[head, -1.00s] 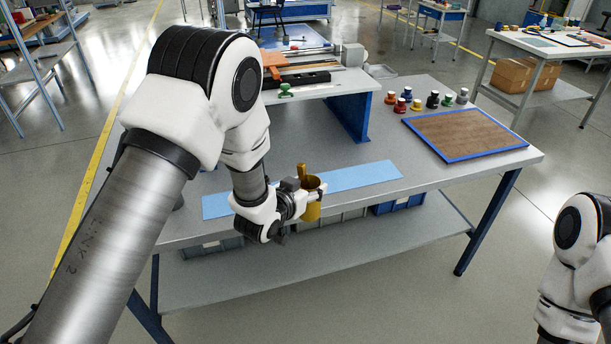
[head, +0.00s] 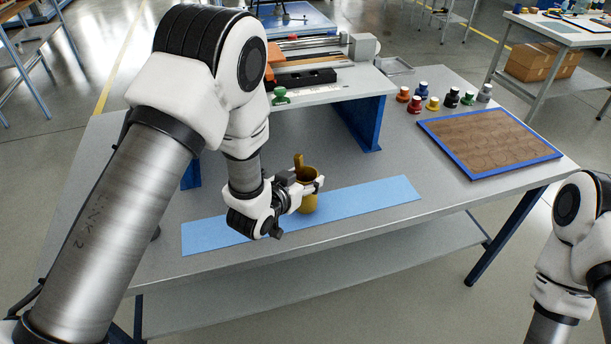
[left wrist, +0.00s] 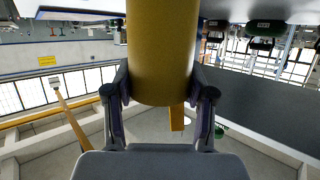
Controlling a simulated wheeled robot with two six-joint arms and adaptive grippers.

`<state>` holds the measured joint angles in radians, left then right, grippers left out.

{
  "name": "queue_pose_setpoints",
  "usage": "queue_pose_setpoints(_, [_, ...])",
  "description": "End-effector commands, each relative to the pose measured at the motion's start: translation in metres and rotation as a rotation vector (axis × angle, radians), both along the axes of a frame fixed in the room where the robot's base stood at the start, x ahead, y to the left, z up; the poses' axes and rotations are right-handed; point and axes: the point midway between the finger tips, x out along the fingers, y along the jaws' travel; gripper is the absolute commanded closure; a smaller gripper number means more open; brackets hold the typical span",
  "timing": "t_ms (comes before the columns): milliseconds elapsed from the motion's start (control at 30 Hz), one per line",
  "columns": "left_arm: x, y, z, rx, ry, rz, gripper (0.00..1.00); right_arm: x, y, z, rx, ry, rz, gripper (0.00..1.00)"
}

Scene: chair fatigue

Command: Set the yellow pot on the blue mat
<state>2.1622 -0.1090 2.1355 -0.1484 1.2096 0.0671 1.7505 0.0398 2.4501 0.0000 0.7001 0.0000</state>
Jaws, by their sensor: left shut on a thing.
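The yellow pot (head: 308,203) is upright in my left gripper (head: 308,187), and its handle sticks up at the left. My left gripper is shut on the pot's side. In the left wrist view, the pot (left wrist: 160,50) fills the space between the two fingers (left wrist: 160,98). The blue mat (head: 375,198) is a long light-blue strip near the table's front edge. The pot shows against the middle of the mat. I cannot tell whether its base touches the mat. My right gripper is out of view.
A cork board with a blue frame (head: 487,142) lies at the table's right. A raised shelf on blue supports (head: 362,125) stands at the back. The grey tabletop (head: 390,165) around the mat is mostly bare.

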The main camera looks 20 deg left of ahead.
Motion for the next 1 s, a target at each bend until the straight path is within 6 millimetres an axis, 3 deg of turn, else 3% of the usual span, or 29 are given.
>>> queue_pose_setpoints(33, [-0.004,-0.001,-0.017,0.001,0.001,-0.001,1.00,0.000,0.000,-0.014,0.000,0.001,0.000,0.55])
queue_pose_setpoints(67, [-0.006,-0.001,-0.020,0.001,0.000,-0.001,1.00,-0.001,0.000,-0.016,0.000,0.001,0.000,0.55])
queue_pose_setpoints(433, [-0.007,-0.001,-0.022,-0.001,-0.003,-0.001,1.00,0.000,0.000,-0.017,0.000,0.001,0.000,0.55])
queue_pose_setpoints(467, [-0.008,-0.001,-0.021,-0.001,-0.001,-0.001,0.35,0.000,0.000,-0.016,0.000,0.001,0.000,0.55])
queue_pose_setpoints(500, [-0.008,-0.001,-0.020,-0.001,-0.001,-0.001,0.21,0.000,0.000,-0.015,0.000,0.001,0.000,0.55])
queue_pose_setpoints(867, [-0.008,-0.001,-0.017,-0.001,-0.001,-0.001,0.20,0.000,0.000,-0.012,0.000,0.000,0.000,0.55])
queue_pose_setpoints(1000, [-0.022,0.003,-0.014,0.000,0.001,-0.001,0.20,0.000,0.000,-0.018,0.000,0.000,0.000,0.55])
